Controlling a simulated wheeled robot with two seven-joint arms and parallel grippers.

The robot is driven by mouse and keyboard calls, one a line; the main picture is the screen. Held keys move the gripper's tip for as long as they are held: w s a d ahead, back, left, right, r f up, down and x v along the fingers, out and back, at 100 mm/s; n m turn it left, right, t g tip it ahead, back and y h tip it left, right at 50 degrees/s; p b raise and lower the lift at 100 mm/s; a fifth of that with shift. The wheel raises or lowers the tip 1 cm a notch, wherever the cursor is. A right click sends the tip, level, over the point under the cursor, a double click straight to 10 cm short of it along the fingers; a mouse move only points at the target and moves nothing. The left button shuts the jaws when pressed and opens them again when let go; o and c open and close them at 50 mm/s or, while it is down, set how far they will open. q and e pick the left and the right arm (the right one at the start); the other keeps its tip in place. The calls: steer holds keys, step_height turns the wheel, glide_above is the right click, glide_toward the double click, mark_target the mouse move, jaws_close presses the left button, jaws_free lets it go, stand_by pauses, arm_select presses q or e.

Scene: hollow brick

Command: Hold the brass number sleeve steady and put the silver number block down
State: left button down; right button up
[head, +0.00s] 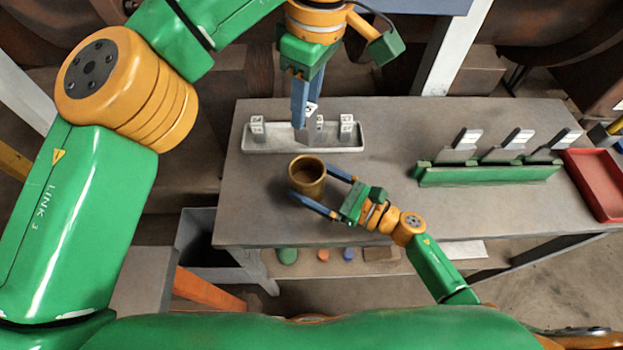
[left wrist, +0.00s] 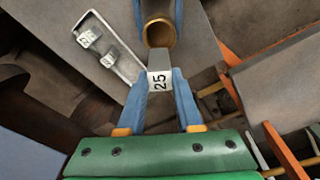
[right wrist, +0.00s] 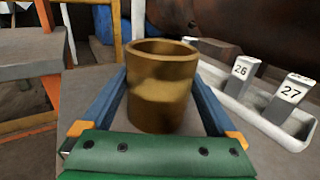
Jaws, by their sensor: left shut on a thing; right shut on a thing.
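The brass number sleeve (head: 308,178) is an upright open cylinder near the front of the grey bench. My right gripper (head: 337,191) is shut on it, one finger on each side. The sleeve fills the middle of the right wrist view (right wrist: 162,90). In the left wrist view its open mouth (left wrist: 159,33) shows beyond the held block. My left gripper (head: 305,112) points down above the pale tray, behind the sleeve. It is shut on the silver number block (left wrist: 159,80), whose white end reads 25. The block is apart from the sleeve's mouth. The sleeve's inside is dark.
The pale tray (head: 285,146) behind the sleeve holds other number blocks; 26 (right wrist: 243,68) and 27 (right wrist: 292,90) are readable. A green rack (head: 488,175) with several silver plates stands to the right, beside a red tray (head: 597,183). The bench between sleeve and rack is mostly clear.

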arm_select(q)
steer(key=shift+f, duration=5.9)
steer(key=c, duration=0.5)
jaws_free()
steer(key=r, duration=0.8)
steer(key=d+r, duration=0.1)
steer(key=r, duration=0.3)
steer(key=shift+s+d, duration=0.1)
steer(key=shift+s, duration=0.3)
arm_select(e)
steer(key=o, duration=1.6)
steer(key=shift+c, duration=0.2)
steer(key=shift+d, duration=0.1)
